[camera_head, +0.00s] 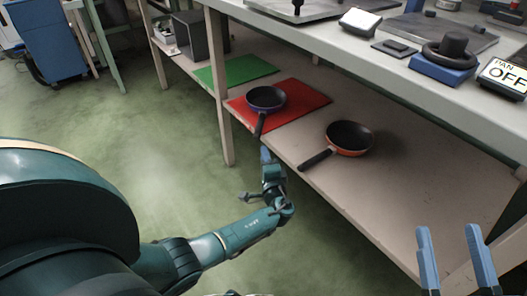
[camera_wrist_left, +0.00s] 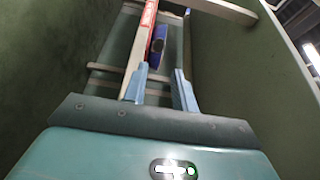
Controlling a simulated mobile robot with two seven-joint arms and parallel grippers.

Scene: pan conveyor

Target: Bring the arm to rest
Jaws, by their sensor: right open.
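My left gripper (camera_head: 265,156) is raised at the front edge of the lower shelf, close to the handle end of the blue-sided pan (camera_head: 266,98). In the left wrist view its two blue fingers (camera_wrist_left: 160,70) are apart with nothing between them, and the pan (camera_wrist_left: 158,42) shows beyond the tips. The black handle points toward the gripper; I cannot tell whether they touch. That pan sits on a red mat (camera_head: 308,97). My right gripper (camera_head: 452,232) is open and empty at lower right, in front of the lower shelf.
An orange-sided pan (camera_head: 350,138) sits on the bare lower shelf (camera_head: 400,185), its handle toward the front edge. A green mat (camera_head: 236,70) lies further left. The upper tabletop (camera_head: 385,62) overhangs the shelf and carries a control box (camera_head: 505,77) reading "PAN OFF". A table leg (camera_head: 222,120) stands left of my left gripper.

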